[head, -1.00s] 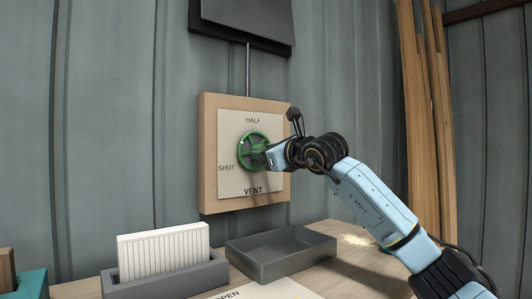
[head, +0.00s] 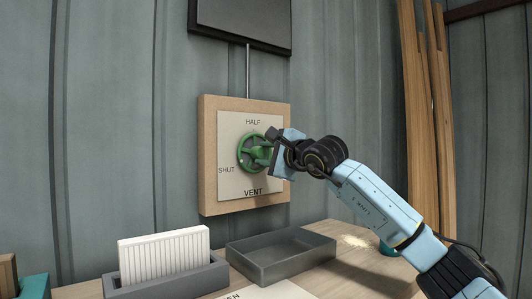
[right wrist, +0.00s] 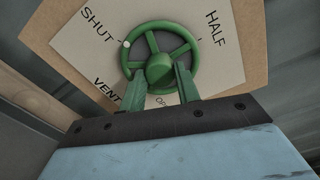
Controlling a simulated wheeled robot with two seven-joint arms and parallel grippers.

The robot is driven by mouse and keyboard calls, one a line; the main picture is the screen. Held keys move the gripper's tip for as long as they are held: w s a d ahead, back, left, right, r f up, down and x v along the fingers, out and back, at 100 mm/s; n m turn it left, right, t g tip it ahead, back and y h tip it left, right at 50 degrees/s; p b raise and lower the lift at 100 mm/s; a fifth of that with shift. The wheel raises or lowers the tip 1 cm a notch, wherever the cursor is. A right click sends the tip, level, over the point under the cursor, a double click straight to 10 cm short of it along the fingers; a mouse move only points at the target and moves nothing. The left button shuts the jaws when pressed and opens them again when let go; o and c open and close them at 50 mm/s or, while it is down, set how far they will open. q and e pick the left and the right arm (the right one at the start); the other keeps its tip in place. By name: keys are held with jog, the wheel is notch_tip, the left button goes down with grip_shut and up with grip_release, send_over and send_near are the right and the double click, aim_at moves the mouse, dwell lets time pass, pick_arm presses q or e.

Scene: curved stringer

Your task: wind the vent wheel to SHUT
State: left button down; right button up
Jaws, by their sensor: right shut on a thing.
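The green vent wheel (head: 243,148) is mounted on a pale square plate marked HALF, SHUT and VENT. It also shows in the right wrist view (right wrist: 143,31), where a white dot on its rim sits close beside the tick by the SHUT label (right wrist: 97,25). My right gripper (head: 270,155) reaches the wheel from the right. In the right wrist view my right gripper (right wrist: 160,78) has its two fingers on either side of the round hub, shut on it. Part of the lower rim and a lower label are hidden by the fingers. My left gripper is not in view.
The plate is on a wooden board (head: 207,150) on the grey metal wall. Below, a grey tray (head: 280,255) and a holder with a white ribbed block (head: 163,255) stand on the bench. Wooden planks (head: 428,120) lean at the right.

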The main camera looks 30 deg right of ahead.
jog(key=shift+n, duration=0.6)
jog(key=o, duration=1)
jog(key=shift+s, duration=0.1)
jog(key=shift+s+d+b, duration=0.15)
jog(key=shift+s+b, duration=0.55)
jog(key=shift+s, duration=1.5)
jog(key=shift+s+d+b, duration=0.2)
jog(key=shift+s+b, duration=0.45)
jog(key=shift+s, duration=1.6)
jog(key=shift+s+d+b, duration=0.15)
jog(key=shift+s+b, duration=0.55)
jog(key=shift+s, duration=1.5)
